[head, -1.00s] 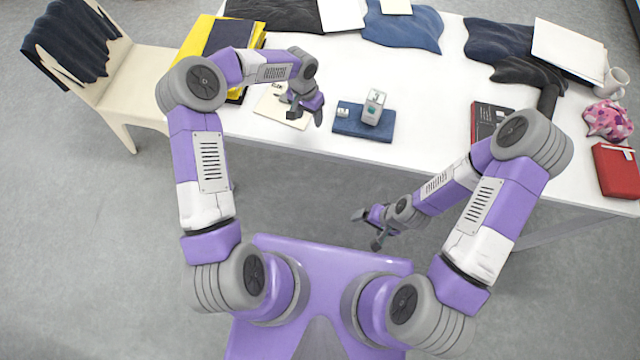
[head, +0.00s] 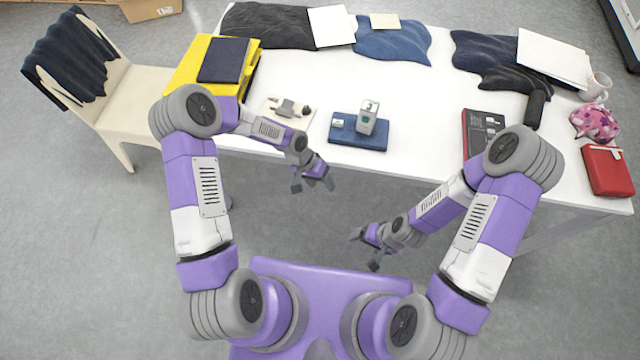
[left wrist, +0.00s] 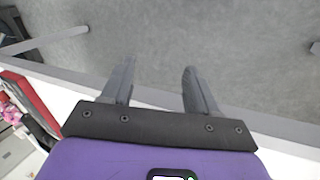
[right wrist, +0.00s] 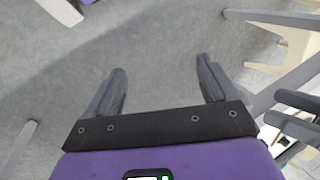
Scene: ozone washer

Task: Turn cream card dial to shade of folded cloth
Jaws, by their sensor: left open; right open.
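A cream card (head: 271,119) lies near the table's front edge at the left, with a small grey dial part (head: 288,108) on it. The dial's setting is too small to read. A folded blue cloth (head: 345,140) lies to its right, with a small grey-white device (head: 368,117) standing on it. My left gripper (head: 312,186) is open and empty in front of the table edge, below and right of the card and apart from it. My right gripper (head: 367,250) is open and empty, lower over the floor. Neither wrist view shows the card or the folded cloth.
A yellow stack with a dark book (head: 223,60) stands left of the card. A dark box (head: 483,127), red case (head: 607,170), pink patterned item (head: 594,122) and mug (head: 596,87) are at the right. Dark cloths lie along the back. The table's middle is clear.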

